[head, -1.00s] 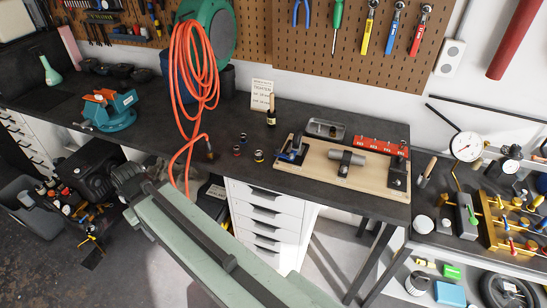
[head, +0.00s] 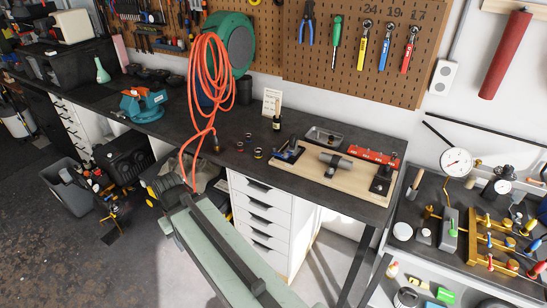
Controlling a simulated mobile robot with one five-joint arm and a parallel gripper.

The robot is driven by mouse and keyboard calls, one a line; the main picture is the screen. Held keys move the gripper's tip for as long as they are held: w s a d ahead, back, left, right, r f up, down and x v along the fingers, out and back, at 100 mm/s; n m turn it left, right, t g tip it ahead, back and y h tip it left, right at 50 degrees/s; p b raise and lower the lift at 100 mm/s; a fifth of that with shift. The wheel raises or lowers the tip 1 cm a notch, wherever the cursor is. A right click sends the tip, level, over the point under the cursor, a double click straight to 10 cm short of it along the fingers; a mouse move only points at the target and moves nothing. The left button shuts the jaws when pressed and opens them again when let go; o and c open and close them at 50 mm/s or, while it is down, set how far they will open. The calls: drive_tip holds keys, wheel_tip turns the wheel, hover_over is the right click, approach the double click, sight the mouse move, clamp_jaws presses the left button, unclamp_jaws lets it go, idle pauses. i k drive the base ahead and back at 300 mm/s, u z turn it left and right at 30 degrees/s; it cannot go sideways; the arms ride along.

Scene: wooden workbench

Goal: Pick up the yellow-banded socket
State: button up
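The yellow-banded socket (head: 258,153) stands on the dark bench top, above the white drawers and left of the wooden board. It is small, dark with a yellow ring. Two other small sockets are close by: a reddish-banded one (head: 239,146) to its left and a darker one (head: 248,136) behind, its band colour unclear. My pale green arm reaches up from the bottom of the head view. My gripper (head: 172,193) is at its dark far end, in front of the bench, left of and apart from the sockets. Its fingers cannot be made out.
An orange hose (head: 208,95) hangs down to the bench left of the sockets. A wooden board (head: 310,177) with clamps and a grey cylinder lies to their right. A small dark bottle (head: 276,123) and a card (head: 271,103) stand behind. White drawers (head: 262,215) are below.

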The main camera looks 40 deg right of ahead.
sight(258, 152)
drive_tip(key=u, duration=0.1)
drive_tip(key=i, duration=1.4)
drive_tip(key=z, duration=0.05)
